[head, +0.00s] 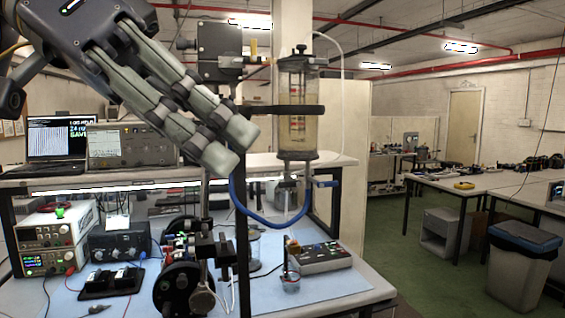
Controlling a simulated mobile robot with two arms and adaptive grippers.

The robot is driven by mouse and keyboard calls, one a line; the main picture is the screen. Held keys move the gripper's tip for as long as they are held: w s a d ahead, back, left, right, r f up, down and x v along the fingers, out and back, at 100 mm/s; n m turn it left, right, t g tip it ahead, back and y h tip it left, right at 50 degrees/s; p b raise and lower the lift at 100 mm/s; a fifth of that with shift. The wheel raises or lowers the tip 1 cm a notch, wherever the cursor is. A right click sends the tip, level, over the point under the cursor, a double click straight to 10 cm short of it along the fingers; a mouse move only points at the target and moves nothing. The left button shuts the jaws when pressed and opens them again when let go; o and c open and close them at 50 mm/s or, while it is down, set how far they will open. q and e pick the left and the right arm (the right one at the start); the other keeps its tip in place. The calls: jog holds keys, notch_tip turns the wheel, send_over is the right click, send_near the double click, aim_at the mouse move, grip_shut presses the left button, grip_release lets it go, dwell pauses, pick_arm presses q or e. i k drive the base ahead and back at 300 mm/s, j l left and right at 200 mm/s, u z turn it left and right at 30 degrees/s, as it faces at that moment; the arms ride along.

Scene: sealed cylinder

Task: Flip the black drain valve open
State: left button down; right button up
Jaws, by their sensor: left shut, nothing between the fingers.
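The clear sealed cylinder (298,125) with red marks and a cloudy lower part hangs upright in a black clamp (290,110), right of centre. A small dark fitting (288,184) sits below its base; it looks like the drain valve, but its handle is too small to read as open or shut. My left gripper (229,145) reaches in from the upper left, fingers shut and empty, left of the cylinder and apart in the picture. My right gripper is out of view.
Black wheeled apparatus (180,287) and power supplies (45,243) crowd the bench's left.

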aim_at(291, 184)
jog(key=i, duration=1.35)
